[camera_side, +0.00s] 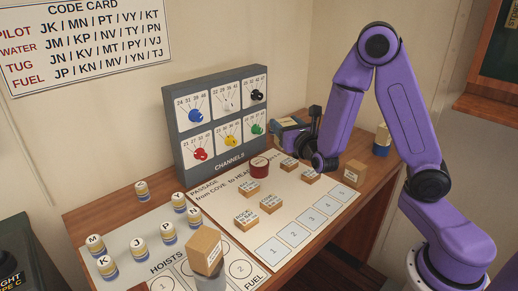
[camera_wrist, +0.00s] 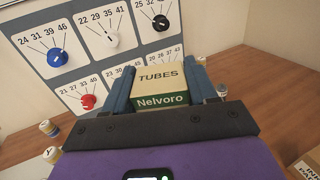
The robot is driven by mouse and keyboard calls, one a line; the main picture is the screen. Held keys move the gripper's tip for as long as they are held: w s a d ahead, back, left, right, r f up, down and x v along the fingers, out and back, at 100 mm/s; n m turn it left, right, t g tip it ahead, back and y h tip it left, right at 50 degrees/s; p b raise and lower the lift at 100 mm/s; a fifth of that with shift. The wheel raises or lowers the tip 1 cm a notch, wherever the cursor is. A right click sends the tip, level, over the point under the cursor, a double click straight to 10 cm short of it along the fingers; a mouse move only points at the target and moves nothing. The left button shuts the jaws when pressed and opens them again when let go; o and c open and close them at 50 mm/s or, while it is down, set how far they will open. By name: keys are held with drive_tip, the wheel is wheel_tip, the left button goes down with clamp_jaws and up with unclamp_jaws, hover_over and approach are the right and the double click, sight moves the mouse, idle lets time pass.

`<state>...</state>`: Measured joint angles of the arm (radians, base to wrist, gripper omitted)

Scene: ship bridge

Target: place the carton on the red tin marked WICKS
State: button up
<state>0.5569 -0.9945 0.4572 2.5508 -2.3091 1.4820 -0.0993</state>
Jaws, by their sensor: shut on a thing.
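The carton (camera_wrist: 160,88) is cream on top with the word TUBES and has a green band reading Nelvoro. My gripper (camera_wrist: 162,78) is shut on it, with one blue finger on each side. In the side view my gripper (camera_side: 283,128) is by the right edge of the channel panel, and the carton is mostly hidden there. A red tin (camera_side: 260,169) stands on the passage board, below and left of my gripper in the picture. Its marking is too small to read. It is not seen in the wrist view.
The grey channels panel (camera_side: 216,122) with coloured knobs stands behind. Several small wooden blocks (camera_side: 246,219) lie on the passage board (camera_side: 325,212). Several lettered pieces (camera_side: 107,266) stand at left. A cardboard box (camera_side: 353,173) and a blue-banded bottle (camera_side: 382,140) stand at right.

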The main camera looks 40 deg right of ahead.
drive_tip(key=shift+w+d+f, duration=0.25)
drive_tip(key=shift+w+f, duration=1.8)
drive_tip(key=shift+w+d+f, duration=0.25)
drive_tip(key=shift+w+f, duration=1.85)
drive_tip(key=shift+w+d+f, duration=0.25)
drive_tip(key=shift+w+f, duration=1.8)
drive_tip(key=shift+f, duration=0.1)
drive_tip(key=o, duration=1.1)
drive_tip(key=shift+c, duration=0.2)
